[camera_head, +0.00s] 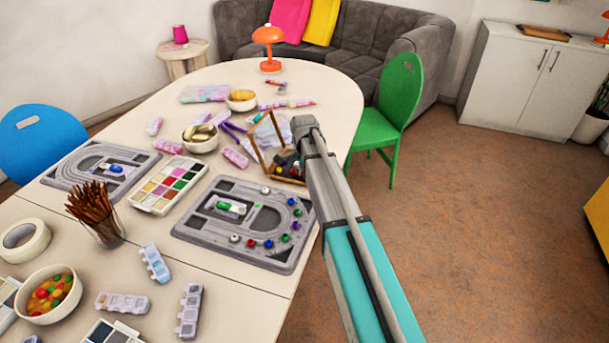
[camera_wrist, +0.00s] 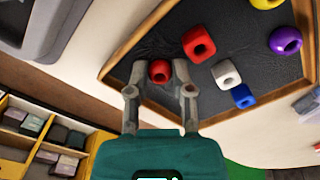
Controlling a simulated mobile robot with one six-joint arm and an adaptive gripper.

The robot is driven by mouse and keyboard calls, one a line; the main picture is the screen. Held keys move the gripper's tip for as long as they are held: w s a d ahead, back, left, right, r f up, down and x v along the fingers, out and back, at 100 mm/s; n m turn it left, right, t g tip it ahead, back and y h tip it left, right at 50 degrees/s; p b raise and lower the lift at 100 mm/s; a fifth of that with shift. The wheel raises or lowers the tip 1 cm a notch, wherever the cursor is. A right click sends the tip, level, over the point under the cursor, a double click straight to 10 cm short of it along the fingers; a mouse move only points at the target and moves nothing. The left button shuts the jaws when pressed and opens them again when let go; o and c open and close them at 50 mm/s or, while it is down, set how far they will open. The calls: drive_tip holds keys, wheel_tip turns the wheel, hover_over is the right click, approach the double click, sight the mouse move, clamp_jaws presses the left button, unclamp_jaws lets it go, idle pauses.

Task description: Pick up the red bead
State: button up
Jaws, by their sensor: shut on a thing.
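In the wrist view a red bead (camera_wrist: 160,71) sits between the two fingertips of my gripper (camera_wrist: 160,80), which is shut on it. The bead is over the dark bed of a wood-rimmed tray (camera_wrist: 133,62); I cannot tell whether it still touches the tray. A second, larger-looking red bead (camera_wrist: 198,44) lies in the tray just right of the fingers. In the head view the tray's wooden frame (camera_head: 256,152) stands at the table's right side, and my arm hides the fingertips and part of the tray.
The tray also holds a white bead (camera_wrist: 225,73), a blue bead (camera_wrist: 243,97), a purple bead (camera_wrist: 285,40) and a yellow bead (camera_wrist: 267,3). A grey bead board (camera_head: 215,250) with several beads lies just in front of the tray. A green chair (camera_head: 400,85) stands to the right.

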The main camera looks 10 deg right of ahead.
drive_tip(key=shift+r, duration=0.1)
wheel_tip(320, 180, up, 3)
drive_tip(key=p, duration=0.3)
drive_tip(key=s+r+p, duration=0.9)
drive_tip(key=s+p, duration=0.1)
drive_tip(key=s, duration=0.4)
drive_tip(key=shift+r, duration=0.4)
drive_tip(key=s+a+r+m+p, duration=0.1)
drive_tip(key=s+a+m, duration=0.3)
drive_tip(key=s+a, duration=0.3)
drive_tip(key=shift+s+a, duration=0.4)
drive_tip(key=shift+s, duration=0.15)
drive_tip(key=shift+w, duration=0.1)
idle(0.4)
